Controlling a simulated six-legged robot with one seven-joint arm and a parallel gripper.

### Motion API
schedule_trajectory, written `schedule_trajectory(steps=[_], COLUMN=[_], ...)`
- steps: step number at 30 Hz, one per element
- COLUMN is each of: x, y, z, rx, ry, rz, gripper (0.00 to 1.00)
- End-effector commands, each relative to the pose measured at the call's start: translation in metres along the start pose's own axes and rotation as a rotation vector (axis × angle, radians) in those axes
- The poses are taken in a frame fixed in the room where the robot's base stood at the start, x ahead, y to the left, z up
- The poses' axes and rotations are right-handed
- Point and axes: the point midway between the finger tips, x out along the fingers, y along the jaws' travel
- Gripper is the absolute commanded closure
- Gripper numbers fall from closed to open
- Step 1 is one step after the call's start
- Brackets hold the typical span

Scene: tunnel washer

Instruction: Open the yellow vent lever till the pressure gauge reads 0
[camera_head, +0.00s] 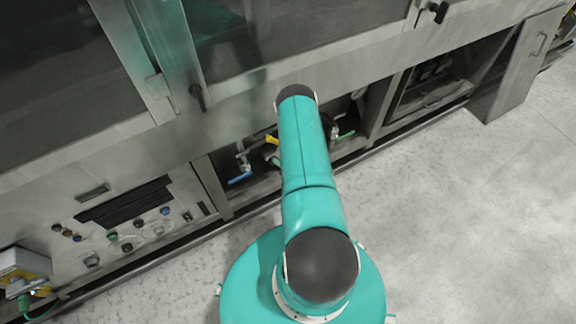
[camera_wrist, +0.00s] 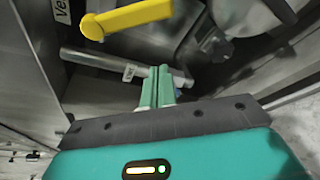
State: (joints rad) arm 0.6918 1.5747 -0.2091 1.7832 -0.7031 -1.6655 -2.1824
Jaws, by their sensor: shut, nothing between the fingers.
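The yellow vent lever (camera_wrist: 130,17) lies across the top of the wrist view, with its rounded end at the left. It also shows in the head view as a small yellow piece (camera_head: 272,140) beside my arm. My gripper (camera_wrist: 166,72) is shut and empty, its green fingers together. Its fingertips are below and right of the lever in the wrist view, apart from it, near a grey pipe (camera_wrist: 95,61) with a small label. I cannot make out the pressure gauge in either view.
A blue-handled valve (camera_head: 240,178) is left of the yellow lever in the low open bay, and a green handle (camera_head: 346,136) is to the right. A control panel (camera_head: 115,236) with several knobs is at left. A cabinet door (camera_head: 518,65) stands open at right. The right floor is clear.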

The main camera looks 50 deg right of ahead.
Motion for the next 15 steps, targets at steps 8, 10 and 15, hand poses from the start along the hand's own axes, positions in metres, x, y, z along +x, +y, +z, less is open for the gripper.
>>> schedule_trajectory(steps=[8, 10, 15], x=[0.038, 0.034, 0.028], y=[-0.003, -0.002, -0.003], z=[0.015, 0.025, 0.04], rx=[0.0, 0.0, 0.001], ry=[-0.006, -0.005, -0.004], rz=[-0.004, -0.003, -0.003], gripper=[1.0, 1.0, 1.0])
